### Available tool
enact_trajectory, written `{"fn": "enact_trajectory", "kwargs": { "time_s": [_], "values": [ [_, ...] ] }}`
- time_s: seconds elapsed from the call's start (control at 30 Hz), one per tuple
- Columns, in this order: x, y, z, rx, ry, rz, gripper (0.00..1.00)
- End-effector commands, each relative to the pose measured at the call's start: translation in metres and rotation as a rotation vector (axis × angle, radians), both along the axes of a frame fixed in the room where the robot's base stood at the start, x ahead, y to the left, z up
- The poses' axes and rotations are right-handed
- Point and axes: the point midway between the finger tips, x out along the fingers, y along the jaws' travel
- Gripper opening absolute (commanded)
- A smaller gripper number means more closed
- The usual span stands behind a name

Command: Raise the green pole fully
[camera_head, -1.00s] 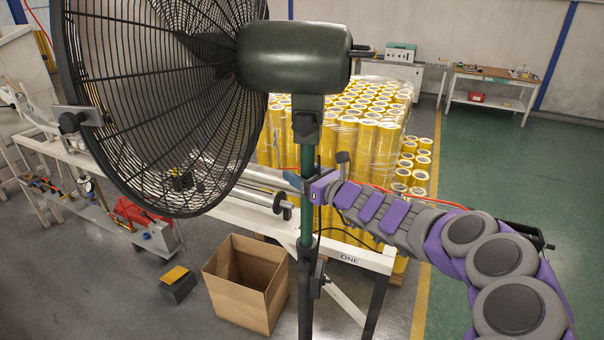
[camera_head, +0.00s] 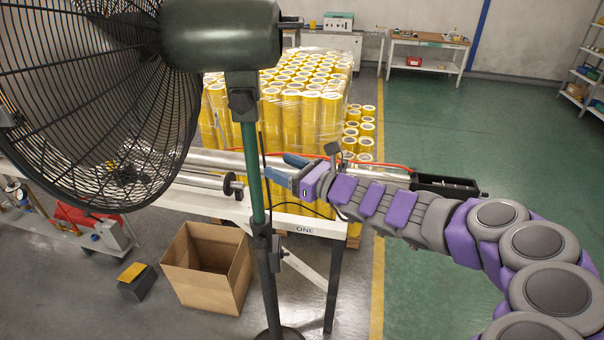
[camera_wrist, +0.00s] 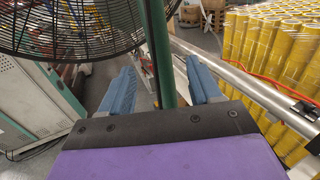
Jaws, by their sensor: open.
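The green pole (camera_head: 252,165) stands below the fan's dark motor housing (camera_head: 222,35). It runs down into a black collar and lower tube (camera_head: 265,262) on a round base. A length of green shows between the fan bracket and the collar. My gripper (camera_head: 277,170) is open, just right of the pole at about mid-height, with its blue fingertips close to it. In the wrist view my open gripper (camera_wrist: 160,88) has one blue finger on each side of the pole (camera_wrist: 158,50). I cannot tell whether the pole is beyond the fingertips. Nothing is held.
The caged fan (camera_head: 90,100) fills the upper left. A white frame marked ONE (camera_head: 215,203) with metal rollers stands behind the pole. An open cardboard box (camera_head: 207,268) is on the floor at lower left. Wrapped yellow rolls (camera_head: 290,105) stand behind. Green floor at right is clear.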

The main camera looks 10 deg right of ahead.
Motion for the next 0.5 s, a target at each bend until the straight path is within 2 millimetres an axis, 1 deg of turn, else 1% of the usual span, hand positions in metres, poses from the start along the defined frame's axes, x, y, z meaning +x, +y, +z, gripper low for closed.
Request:
{"fn": "enact_trajectory", "kwargs": {
  "time_s": [0.03, 0.2, 0.3, 0.5],
  "values": [
    [-0.004, -0.007, 0.0, 0.001, 0.001, -0.004, 0.63],
    [-0.019, -0.022, 0.0, 0.001, 0.001, -0.001, 0.63],
    [-0.025, -0.029, 0.0, 0.0, 0.001, -0.002, 0.63],
    [-0.032, -0.037, -0.001, -0.001, 0.001, -0.001, 0.63]
  ]
}}
